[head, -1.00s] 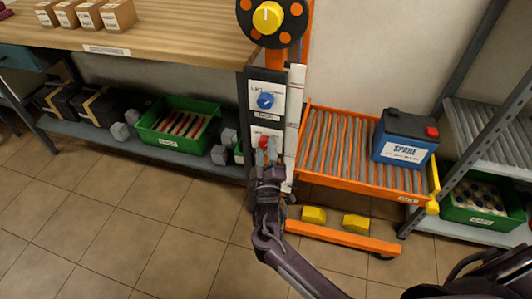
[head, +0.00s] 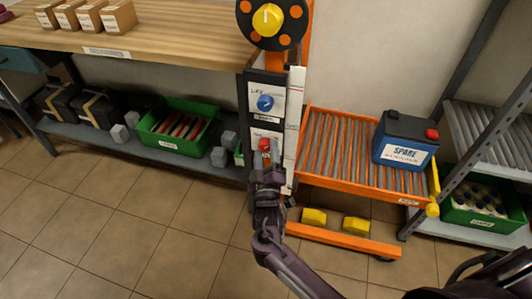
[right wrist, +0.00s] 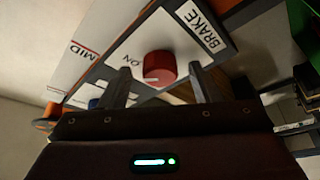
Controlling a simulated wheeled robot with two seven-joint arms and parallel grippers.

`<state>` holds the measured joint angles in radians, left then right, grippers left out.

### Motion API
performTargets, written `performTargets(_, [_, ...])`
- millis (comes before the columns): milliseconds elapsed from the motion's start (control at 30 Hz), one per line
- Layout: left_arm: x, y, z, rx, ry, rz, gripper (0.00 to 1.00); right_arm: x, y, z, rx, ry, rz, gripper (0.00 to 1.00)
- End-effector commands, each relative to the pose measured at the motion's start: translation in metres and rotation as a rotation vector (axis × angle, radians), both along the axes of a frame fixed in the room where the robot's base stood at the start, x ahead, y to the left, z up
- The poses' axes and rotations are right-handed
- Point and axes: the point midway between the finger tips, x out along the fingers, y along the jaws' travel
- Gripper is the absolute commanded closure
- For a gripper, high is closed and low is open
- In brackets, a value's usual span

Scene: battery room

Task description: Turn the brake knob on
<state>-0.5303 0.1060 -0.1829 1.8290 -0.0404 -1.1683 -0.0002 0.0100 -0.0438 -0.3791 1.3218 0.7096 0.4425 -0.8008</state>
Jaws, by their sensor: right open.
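The red brake knob (head: 264,145) sits on a white plate low on the dark post of the orange cart. In the right wrist view the knob (right wrist: 160,67) has an "ON" label on its left and a "BRAKE" label (right wrist: 203,32) at upper right. A short white mark shows at the knob's lower left edge. My right gripper (head: 264,160) is just in front of and below the knob in the head view. In the right wrist view its two fingers are apart, one on each side of the knob, with gaps visible. My left gripper is not in view.
A blue knob (head: 265,102) is just above on the same post, and a yellow knob (head: 267,19) is at its top. The roller bed (head: 325,150) with a blue "SPARE" battery (head: 404,140) is right of the post. A wooden bench (head: 160,45) is at left.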

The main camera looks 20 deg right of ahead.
Motion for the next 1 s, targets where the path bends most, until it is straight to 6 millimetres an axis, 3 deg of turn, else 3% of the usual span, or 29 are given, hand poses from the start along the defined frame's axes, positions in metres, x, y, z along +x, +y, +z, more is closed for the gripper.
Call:
performTargets(433, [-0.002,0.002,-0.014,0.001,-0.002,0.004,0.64,-0.063,0.018,-0.017,0.002,0.003,0.0,0.43])
performTargets(1000, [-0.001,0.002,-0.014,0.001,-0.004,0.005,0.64,-0.07,0.02,-0.019,0.001,0.002,-0.001,0.43])
